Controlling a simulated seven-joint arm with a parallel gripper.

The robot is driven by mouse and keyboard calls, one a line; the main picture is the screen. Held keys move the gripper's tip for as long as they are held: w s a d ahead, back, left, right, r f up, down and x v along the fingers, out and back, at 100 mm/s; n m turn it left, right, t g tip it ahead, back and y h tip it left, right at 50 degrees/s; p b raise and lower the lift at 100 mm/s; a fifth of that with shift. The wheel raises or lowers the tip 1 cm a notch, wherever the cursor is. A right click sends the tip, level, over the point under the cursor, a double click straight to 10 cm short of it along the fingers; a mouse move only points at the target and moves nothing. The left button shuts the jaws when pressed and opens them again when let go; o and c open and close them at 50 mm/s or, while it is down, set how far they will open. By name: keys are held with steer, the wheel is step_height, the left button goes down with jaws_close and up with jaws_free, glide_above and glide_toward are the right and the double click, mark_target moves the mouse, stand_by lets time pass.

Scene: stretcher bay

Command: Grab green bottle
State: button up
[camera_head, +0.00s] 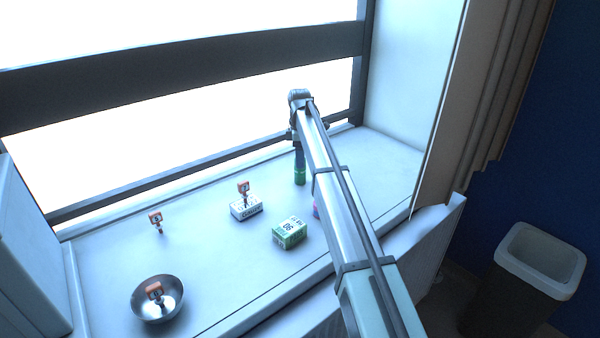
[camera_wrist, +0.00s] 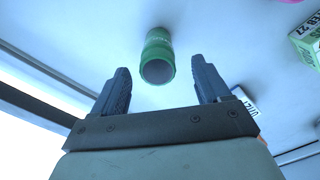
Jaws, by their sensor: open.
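The green bottle (camera_head: 300,176) stands upright on the white sill, partly hidden behind my arm in the head view. In the wrist view the green bottle (camera_wrist: 157,56) shows just beyond the fingertips, between the lines of the two jaws and a little left of their middle. My gripper (camera_wrist: 160,75) is open and empty, with a dark finger on each side and clear space between them. In the head view the gripper's fingers are mostly hidden by my arm, above and around the bottle's top.
A green-and-white box (camera_head: 289,233) and a white box (camera_head: 246,208) with an orange-topped item on it sit left of the bottle. A metal bowl (camera_head: 157,299) holds a similar item. Another such item (camera_head: 156,222) stands on the sill (camera_head: 110,255). The window frame (camera_head: 190,172) runs close behind.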

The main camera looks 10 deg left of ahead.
mark_target(299, 170)
steer(key=shift+w+f, duration=0.1)
steer(key=shift+f, duration=3.2)
steer(key=c, duration=1.2)
